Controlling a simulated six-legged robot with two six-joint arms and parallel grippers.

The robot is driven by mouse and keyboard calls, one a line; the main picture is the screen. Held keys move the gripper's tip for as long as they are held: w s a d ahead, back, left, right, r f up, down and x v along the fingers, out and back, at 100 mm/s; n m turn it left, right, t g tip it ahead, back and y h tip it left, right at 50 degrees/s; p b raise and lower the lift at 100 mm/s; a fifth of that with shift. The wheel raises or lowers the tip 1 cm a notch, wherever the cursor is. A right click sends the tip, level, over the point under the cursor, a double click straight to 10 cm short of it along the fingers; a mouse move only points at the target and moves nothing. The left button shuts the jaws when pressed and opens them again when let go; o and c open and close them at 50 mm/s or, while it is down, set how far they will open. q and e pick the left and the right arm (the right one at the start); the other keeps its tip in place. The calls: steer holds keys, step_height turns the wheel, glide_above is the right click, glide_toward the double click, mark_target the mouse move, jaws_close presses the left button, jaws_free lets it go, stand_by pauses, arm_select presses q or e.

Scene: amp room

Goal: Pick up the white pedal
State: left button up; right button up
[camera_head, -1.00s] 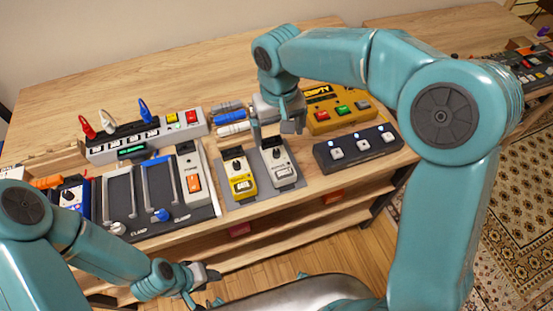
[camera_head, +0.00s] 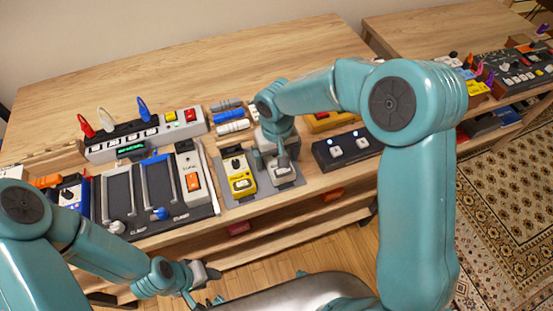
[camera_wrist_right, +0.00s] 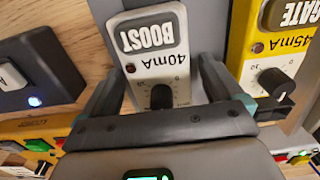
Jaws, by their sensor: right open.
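The white pedal (camera_head: 284,174), marked BOOST in the right wrist view (camera_wrist_right: 150,40), sits on a grey mat on the wooden bench, right of the yellow pedal (camera_head: 240,172). My right gripper (camera_head: 271,161) is directly over the white pedal, pointing down and hiding its far part. In the right wrist view my open fingers (camera_wrist_right: 157,85) lie on either side of the pedal's knob end. I cannot tell whether they touch it. My left gripper (camera_head: 207,274) hangs low in front of the bench, away from the pedals; its jaws are unclear.
The yellow pedal stands close beside one finger. A dark switch unit (camera_head: 345,148) is close on the right. A clamp board (camera_head: 135,222) and a white power strip (camera_head: 150,135) are at left. Cable rolls (camera_head: 232,127) lie behind. The bench's back area is clear.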

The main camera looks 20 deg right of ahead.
steer(key=shift+r, duration=0.1)
steer(key=c, duration=1.4)
